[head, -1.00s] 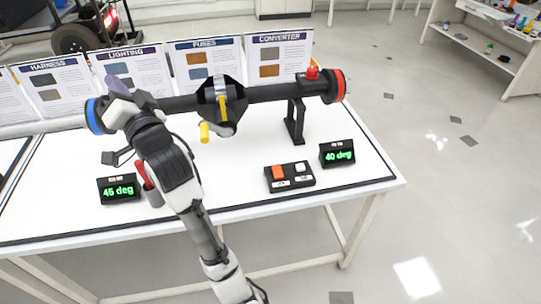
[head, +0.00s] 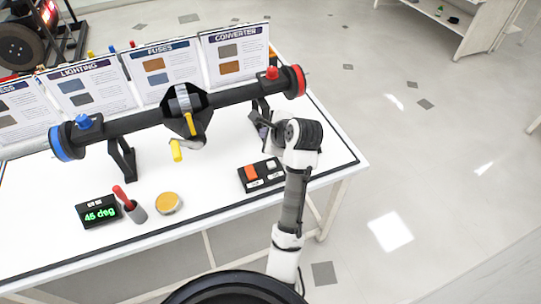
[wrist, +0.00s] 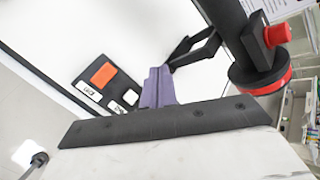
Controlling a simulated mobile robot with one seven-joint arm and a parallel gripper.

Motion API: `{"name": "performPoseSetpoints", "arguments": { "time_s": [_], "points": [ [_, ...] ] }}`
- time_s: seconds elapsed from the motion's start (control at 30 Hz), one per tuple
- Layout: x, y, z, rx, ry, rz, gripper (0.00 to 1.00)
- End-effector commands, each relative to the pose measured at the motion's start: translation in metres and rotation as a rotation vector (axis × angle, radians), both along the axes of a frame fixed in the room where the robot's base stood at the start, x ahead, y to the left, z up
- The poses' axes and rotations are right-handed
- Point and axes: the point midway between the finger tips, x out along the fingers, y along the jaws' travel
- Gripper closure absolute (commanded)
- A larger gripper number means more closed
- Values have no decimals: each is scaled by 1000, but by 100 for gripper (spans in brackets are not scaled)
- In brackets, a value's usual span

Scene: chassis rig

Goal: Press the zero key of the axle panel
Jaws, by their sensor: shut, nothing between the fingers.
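The black key panel (head: 261,175) lies on the white table, near its front right. It has an orange key (head: 251,172) and a white key (head: 272,164), each with a small label too small to read surely. The panel (wrist: 104,84) also shows in the wrist view, left of the fingers, with the orange key (wrist: 103,75) in plain sight. My gripper (head: 262,127) is above and behind the panel, by the axle's right stand, apart from the keys. Its purple fingers (wrist: 156,86) are shut and empty. The axle (head: 228,98) spans the table behind.
A display (head: 99,212) reading 45 deg, a red-handled tool in a cup (head: 135,211) and an amber disc (head: 168,203) stand front left. The axle's red right end (head: 295,80) is close to my arm. Sign boards (head: 164,67) line the back.

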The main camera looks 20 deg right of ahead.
Motion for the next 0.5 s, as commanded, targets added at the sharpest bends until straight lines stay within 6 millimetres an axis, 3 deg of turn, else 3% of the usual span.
{"name": "performPoseSetpoints", "arguments": {
  "time_s": [0.17,0.5],
  "points": [
    [-19,-18,-8,80,73,-61,100],
    [-20,-19,-10,88,80,-66,100]
  ]
}}
